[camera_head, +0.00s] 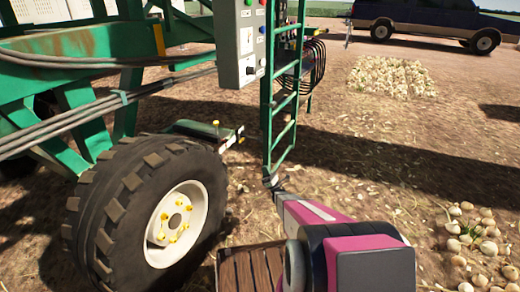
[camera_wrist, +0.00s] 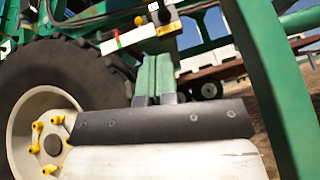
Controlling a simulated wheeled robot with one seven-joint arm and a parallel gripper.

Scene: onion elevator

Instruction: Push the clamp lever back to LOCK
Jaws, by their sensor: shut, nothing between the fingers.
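The clamp assembly is a small block beside the wheel, with a label strip (camera_wrist: 130,38) in red, white and green. A dark lever-like part with a round end (camera_wrist: 163,16) and a yellow knob (camera_wrist: 139,20) sit above the strip. The label also shows in the head view (camera_head: 231,140), left of the ladder. Which way the lever points is too small to tell. My gripper (camera_wrist: 158,58) is shut and empty, its fingers side by side just below the label in the wrist view. Whether they touch the clamp cannot be told.
A big black tyre (camera_head: 105,205) stands left of the clamp. A green ladder (camera_head: 283,105) rises close to its right, and its rail (camera_wrist: 270,75) fills the wrist view's right side. A grey control box (camera_head: 240,45) hangs above. Onion piles (camera_head: 470,235) lie on open ground at right.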

